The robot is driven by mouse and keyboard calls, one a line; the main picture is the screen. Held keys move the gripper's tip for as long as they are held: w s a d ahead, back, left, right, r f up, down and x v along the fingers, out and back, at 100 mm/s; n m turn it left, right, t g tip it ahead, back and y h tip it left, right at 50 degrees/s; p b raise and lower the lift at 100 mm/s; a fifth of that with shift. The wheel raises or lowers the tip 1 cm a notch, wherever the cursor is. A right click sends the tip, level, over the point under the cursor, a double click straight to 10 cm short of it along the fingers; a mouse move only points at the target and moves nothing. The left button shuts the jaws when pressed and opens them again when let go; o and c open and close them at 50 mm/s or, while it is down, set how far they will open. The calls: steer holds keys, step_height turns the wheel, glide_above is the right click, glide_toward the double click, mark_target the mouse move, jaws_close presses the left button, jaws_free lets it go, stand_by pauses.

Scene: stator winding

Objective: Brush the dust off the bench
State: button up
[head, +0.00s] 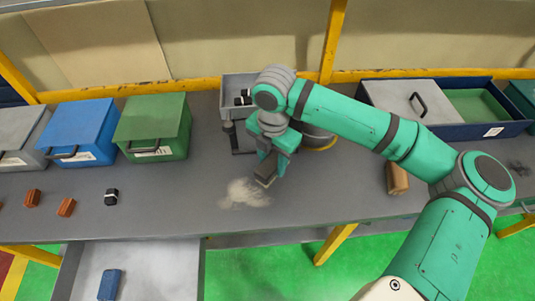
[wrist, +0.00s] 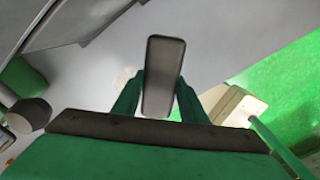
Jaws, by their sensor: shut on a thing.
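A pale, fuzzy patch of dust (head: 243,194) lies on the grey bench (head: 330,204), near the middle of its front half. My gripper (head: 270,168) points down beside the upper right of the dust. It is shut on a dark, block-like brush (head: 265,181), whose lower end is at the dust's right edge. In the wrist view, the brush (wrist: 163,72) stands between the two green fingers of my gripper (wrist: 159,100). Its bristles cannot be made out, and I cannot tell whether it touches the bench.
Grey, blue (head: 80,133) and green (head: 153,127) boxes stand at the left. Small orange-brown blocks (head: 66,207) and a black piece (head: 111,197) lie before them. A tan block (head: 397,178) is at the right. An open drawer (head: 145,272) with a blue block juts out below.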

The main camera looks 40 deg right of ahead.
steer(key=shift+w+a+f, duration=0.1)
steer(key=shift+f, duration=2.2)
steer(key=shift+s+f, duration=0.2)
steer(key=shift+f, duration=0.3)
steer(key=shift+f, duration=1)
steer(key=shift+w, duration=0.1)
